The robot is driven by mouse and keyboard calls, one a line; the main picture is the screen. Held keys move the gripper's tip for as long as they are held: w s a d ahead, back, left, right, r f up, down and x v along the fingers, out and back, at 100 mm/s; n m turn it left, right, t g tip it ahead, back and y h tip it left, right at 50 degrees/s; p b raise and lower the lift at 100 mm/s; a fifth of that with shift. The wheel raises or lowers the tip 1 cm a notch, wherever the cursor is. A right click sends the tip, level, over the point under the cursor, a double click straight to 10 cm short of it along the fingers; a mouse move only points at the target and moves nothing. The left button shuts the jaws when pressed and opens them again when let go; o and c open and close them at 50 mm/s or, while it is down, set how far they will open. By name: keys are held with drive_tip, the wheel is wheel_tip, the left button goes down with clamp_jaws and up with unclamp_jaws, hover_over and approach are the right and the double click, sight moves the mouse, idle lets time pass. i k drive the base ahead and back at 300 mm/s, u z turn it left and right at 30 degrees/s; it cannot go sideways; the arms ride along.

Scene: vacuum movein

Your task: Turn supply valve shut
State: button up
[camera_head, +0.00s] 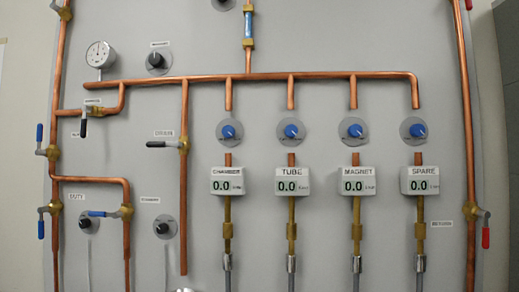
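Several lever valves sit on copper pipes on a grey panel; I cannot read a "supply" label on any. On the left pipe, an upper blue lever (40,132) points up and a lower blue lever (41,229) hangs down, both along the pipe. On the right pipe, a red lever (485,238) hangs down beside a label (441,223) that seems to read "return". My gripper is not recognisable in view; a small pale shape at the bottom edge is too cut off to tell.
A black lever (162,144) lies level across its pipe; another (83,128) hangs down. Several blue knobs (290,130) stand above displays (292,182) reading 0.0. Black knobs (155,60) and a round gauge (99,54) are at left.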

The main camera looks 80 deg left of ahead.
sight(38, 151)
drive_tip(key=u, duration=4.15)
drive_tip(key=k, duration=1.25)
drive_tip(key=u, duration=0.8)
drive_tip(key=i, duration=1.55)
drive_tip(key=z, duration=0.45)
